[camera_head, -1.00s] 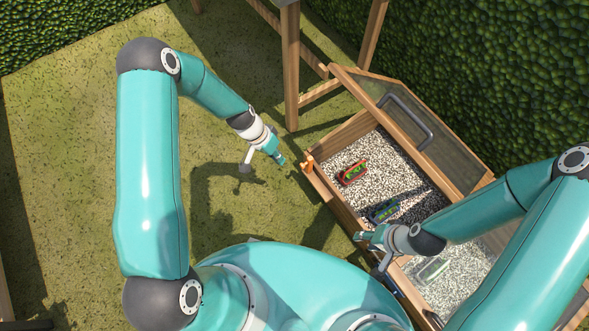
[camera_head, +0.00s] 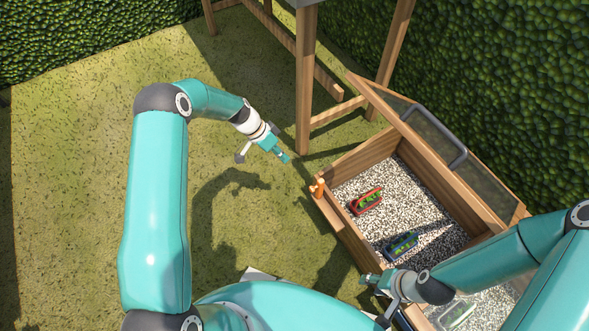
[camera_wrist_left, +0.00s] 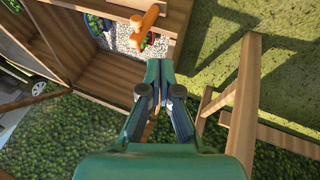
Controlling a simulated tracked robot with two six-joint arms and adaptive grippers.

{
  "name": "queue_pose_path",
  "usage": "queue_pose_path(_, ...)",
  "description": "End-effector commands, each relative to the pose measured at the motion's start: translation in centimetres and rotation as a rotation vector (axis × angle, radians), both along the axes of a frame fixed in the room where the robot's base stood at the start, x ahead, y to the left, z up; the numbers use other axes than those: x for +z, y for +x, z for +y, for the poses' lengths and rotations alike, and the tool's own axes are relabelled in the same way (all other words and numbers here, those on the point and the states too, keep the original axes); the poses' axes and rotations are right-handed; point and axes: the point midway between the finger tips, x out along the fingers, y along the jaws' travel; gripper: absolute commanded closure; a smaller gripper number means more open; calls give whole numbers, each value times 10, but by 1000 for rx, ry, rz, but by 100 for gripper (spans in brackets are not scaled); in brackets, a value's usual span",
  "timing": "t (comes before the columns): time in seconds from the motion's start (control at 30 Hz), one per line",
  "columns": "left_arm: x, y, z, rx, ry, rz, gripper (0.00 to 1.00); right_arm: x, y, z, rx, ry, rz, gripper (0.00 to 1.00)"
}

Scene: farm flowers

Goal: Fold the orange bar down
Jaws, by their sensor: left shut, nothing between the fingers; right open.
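The orange bar (camera_head: 318,188) is at the left corner of the wooden planter box (camera_head: 348,233). It sticks up above the box's edge. In the left wrist view the orange bar (camera_wrist_left: 144,26) shows at the top, beyond my fingertips, angled across the box's wooden edge. My left gripper (camera_head: 284,157) is shut and empty, left of the bar and apart from it; its closed fingers (camera_wrist_left: 160,72) point towards the bar in the left wrist view. My right gripper (camera_head: 368,281) is open at the near edge of the box, away from the bar.
The box's glazed lid (camera_head: 440,150) with a grey handle (camera_head: 434,135) stands open. A red planter (camera_head: 366,201) and a blue planter (camera_head: 401,246) sit on gravel inside. A wooden post (camera_head: 305,90) stands behind my left gripper. Grass to the left is clear.

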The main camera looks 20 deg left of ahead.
Motion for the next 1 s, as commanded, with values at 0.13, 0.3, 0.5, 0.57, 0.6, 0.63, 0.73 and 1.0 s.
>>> queue_pose_path(0.13,-17,1,-9,-2,-1,3,100,-6,0,0,0,0,0,59)
queue_pose_path(0.3,-45,5,-25,-1,-1,3,100,-14,0,0,0,0,0,59)
queue_pose_path(0.5,-82,10,-45,-1,0,2,100,-25,0,0,0,0,0,59)
queue_pose_path(0.57,-89,10,-51,-1,0,1,100,-27,0,0,0,0,0,59)
queue_pose_path(0.6,-89,6,-57,-1,-2,2,100,-27,0,0,0,0,0,59)
queue_pose_path(0.63,-91,4,-60,0,-1,2,100,-28,0,0,0,0,0,59)
queue_pose_path(0.73,-96,0,-70,0,-1,1,100,-29,0,0,0,0,0,59)
queue_pose_path(1.0,-101,-5,-78,1,1,0,100,-30,0,0,0,0,0,59)
